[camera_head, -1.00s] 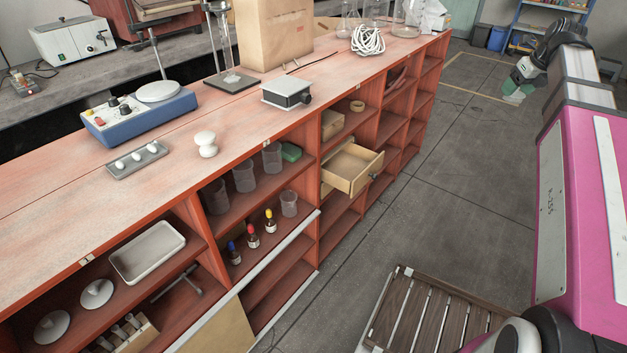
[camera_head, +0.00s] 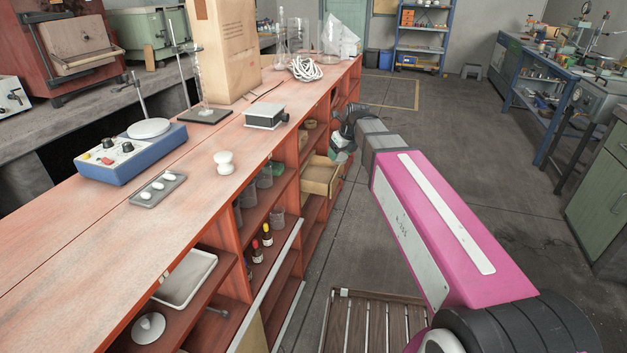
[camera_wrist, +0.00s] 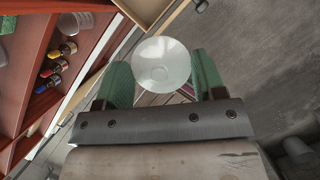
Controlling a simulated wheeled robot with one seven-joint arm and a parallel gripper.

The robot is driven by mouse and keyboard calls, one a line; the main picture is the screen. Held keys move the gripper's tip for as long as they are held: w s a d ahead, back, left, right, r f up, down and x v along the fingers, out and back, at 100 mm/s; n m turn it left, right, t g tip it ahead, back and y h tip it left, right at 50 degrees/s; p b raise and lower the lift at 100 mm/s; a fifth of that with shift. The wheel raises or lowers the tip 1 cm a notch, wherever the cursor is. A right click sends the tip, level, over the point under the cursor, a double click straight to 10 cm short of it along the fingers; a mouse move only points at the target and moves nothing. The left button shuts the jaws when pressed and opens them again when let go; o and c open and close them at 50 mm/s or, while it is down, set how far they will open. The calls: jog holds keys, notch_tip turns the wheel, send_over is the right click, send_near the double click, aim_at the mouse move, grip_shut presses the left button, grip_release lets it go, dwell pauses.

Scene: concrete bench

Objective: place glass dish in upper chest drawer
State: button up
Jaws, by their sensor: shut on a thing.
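The round, pale glass dish (camera_wrist: 162,64) is held between the two green fingers of my gripper (camera_wrist: 163,78) in the wrist view. In the head view my gripper (camera_head: 342,146) is beside the bench front, just behind and above the open wooden drawer (camera_head: 320,180). The dish cannot be made out there. The drawer is pulled out from the red shelving and its visible inside looks empty. A part of the drawer (camera_wrist: 146,12) shows at the top of the wrist view, past the dish.
The long red bench (camera_head: 110,235) has open shelves with beakers, small bottles (camera_head: 267,235) and a white tray (camera_head: 187,278). A slatted wooden platform (camera_head: 375,320) lies on the floor at the front.

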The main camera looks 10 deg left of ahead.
jog(key=s+a+f, duration=0.2)
jog(key=a+f, duration=0.2)
send_over(318, 179)
jog(key=s+d, duration=0.1)
notch_tip(318, 179, down, 7)
jog(key=shift+s+d+f, duration=0.1)
jog(key=shift+s+f, duration=0.05)
jog(key=shift+f, duration=2.1)
jog(key=shift+f, duration=0.1)
jog(key=o, duration=0.7)
